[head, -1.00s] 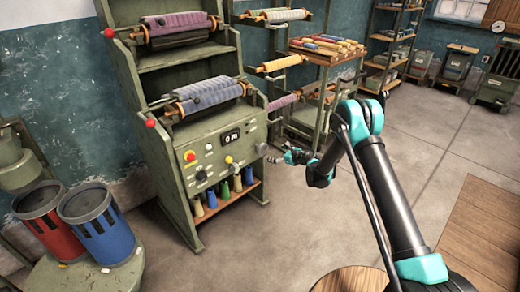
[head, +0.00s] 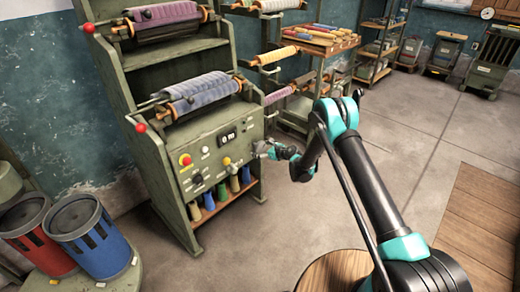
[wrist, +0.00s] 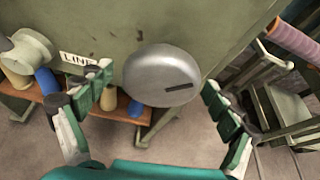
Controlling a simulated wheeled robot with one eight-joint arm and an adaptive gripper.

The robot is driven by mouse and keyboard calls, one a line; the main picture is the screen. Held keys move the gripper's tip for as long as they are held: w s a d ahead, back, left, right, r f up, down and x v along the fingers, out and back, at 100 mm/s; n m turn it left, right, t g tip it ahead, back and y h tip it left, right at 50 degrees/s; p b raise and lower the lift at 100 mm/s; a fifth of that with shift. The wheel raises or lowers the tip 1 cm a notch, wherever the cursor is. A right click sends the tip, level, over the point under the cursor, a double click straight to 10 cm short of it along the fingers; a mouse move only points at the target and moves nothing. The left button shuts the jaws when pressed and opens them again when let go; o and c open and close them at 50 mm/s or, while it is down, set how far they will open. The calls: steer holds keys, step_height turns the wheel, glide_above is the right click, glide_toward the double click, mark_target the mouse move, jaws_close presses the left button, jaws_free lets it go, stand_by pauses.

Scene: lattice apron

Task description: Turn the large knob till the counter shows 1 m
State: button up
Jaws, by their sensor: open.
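The large knob (wrist: 162,75) is a round silver cap with a dark slot mark on its face, on the green machine's panel. In the wrist view it sits between the two fingers of my gripper (wrist: 157,82), which are spread apart with a gap on each side. In the head view my gripper (head: 270,150) is at the panel's right side and largely hides the knob. The counter (head: 227,136) is a small black window on the panel that seems to read 0 m.
The panel also has a red button (head: 185,159), a black knob (head: 197,178) and a yellow knob (head: 228,161). A LINE label (wrist: 78,60) is left of the large knob. Yarn cones stand on a low shelf. A rack (wrist: 285,100) stands to the right.

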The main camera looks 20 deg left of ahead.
steer(key=shift+c, duration=0.5)
steer(key=c, duration=1.1)
steer(key=shift+o, duration=0.2)
steer(key=shift+d+m+g, duration=0.1)
steer(key=shift+m+g, duration=0.2)
steer(key=shift+m, duration=0.1)
steer(key=shift+m+g, duration=0.4)
steer(key=shift+m, duration=0.2)
steer(key=o, duration=1.2)
steer(key=shift+c, duration=0.2)
